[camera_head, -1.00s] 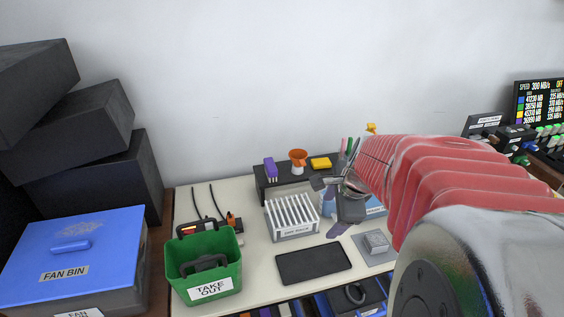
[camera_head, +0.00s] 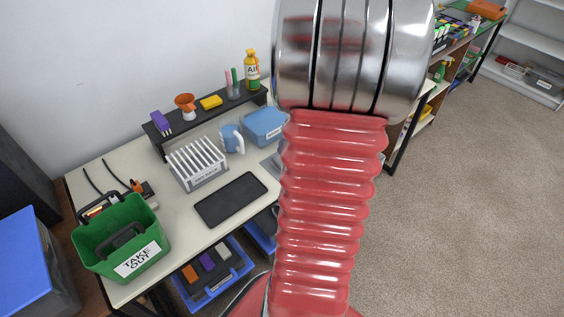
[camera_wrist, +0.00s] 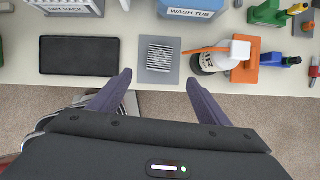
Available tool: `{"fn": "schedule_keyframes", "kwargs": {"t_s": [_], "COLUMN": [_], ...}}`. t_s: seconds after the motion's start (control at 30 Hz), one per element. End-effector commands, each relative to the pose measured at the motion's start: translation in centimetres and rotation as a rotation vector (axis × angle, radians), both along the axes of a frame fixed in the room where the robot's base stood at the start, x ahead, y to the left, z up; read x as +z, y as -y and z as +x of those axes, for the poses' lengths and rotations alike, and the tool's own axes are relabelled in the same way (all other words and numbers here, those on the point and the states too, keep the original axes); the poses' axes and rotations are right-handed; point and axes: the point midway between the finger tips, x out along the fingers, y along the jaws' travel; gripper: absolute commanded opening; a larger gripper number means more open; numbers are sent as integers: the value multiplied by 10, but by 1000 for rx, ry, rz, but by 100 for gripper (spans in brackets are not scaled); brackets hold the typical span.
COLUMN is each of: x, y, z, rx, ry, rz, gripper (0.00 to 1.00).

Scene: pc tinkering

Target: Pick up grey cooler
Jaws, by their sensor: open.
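The grey cooler (camera_wrist: 160,54), a square block with fins on top, sits on a grey pad (camera_wrist: 144,72) on the desk in the wrist view. My gripper (camera_wrist: 160,79) is open and empty, with its two purple fingers spread on either side of the cooler's line, nearer the desk's front edge. The fingers look apart from the cooler. In the head view my arm hides the cooler and my gripper; only a sliver of the grey pad shows left of the arm.
A black mat (camera_wrist: 79,56) lies left of the cooler and a white bottle (camera_wrist: 216,58) stands close on its right. The dry rack (camera_head: 198,166) and blue wash tub (camera_head: 264,126) are behind. A green take out bin (camera_head: 122,240) stands at the desk's left end.

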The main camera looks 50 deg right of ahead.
Motion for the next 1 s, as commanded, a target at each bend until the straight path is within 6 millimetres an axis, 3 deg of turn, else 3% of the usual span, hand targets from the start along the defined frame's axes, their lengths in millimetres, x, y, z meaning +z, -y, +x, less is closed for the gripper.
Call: {"fn": "schedule_keyframes", "kwargs": {"t_s": [0.17, 0.8, 1.0], "x": [-7, -74, -79], "y": [0, 9, 10], "z": [3, 30, 32], "rx": [1, 3, 2], "ry": [0, -1, 0], "rz": [2, 0, -1], "gripper": [70, 70, 70]}}
